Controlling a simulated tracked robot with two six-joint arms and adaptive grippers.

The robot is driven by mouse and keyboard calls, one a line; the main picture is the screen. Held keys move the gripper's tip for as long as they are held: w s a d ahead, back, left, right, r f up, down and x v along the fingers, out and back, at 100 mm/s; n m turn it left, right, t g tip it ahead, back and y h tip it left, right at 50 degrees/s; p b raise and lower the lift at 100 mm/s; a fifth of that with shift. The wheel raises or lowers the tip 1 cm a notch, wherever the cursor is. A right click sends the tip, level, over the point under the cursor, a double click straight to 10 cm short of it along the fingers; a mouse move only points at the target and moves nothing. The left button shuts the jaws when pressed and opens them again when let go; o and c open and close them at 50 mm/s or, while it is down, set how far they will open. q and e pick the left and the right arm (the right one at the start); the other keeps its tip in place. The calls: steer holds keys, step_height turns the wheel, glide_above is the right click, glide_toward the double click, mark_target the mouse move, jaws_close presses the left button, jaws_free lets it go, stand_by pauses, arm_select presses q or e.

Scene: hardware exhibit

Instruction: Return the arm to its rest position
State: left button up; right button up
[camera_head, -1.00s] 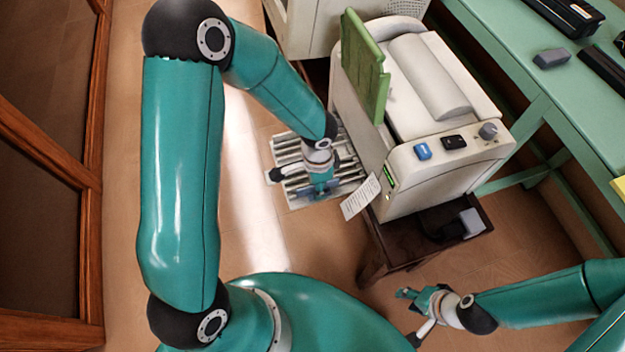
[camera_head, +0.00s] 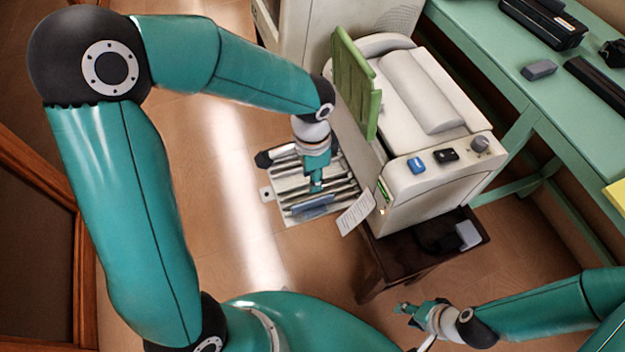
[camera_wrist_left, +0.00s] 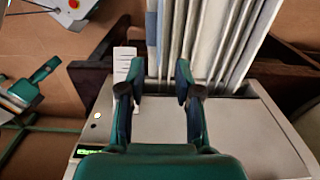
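My left arm reaches in from the left in the head view. Its gripper (camera_head: 316,185) points down over a slatted metal tray (camera_head: 268,194) beside the cream machine (camera_head: 430,200). In the left wrist view the gripper (camera_wrist_left: 160,80) has its two fingers apart with nothing between the tips. The tray's long slats (camera_wrist_left: 225,40) lie beyond them, with a bluish strip (camera_wrist_left: 152,35) at one side; in the head view a blue-grey piece (camera_head: 312,207) lies on the tray. My right gripper (camera_head: 405,308) is at the lower right, small, its opening unclear.
The machine has a raised green panel (camera_head: 357,85) near my left forearm. A printed paper (camera_head: 356,212) hangs off its side, and it stands on a dark wooden stand (camera_head: 385,265). A green bench (camera_head: 470,60) is at right. The floor at left is open.

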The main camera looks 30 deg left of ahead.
stand_by(0.4)
arm_select(q)
steer(key=s+d+f+n+h, duration=0.1)
steer(key=s+d+f+n, duration=0.25)
steer(key=f, duration=0.35)
steer(key=s+d+f+n+h, duration=0.2)
steer(key=s+f+n, duration=0.15)
steer(key=f, duration=0.45)
steer(key=s+d+f+n+h, duration=0.1)
steer(key=s+d+f+n, duration=0.25)
steer(key=f, duration=0.35)
step_height(320, 180, up, 12)
steer(key=a+p, duration=0.1)
steer(key=p, duration=1.1)
steer(key=shift+r+t+p, duration=0.15)
steer(key=shift+t+p, duration=0.15)
steer(key=shift+p, duration=0.05)
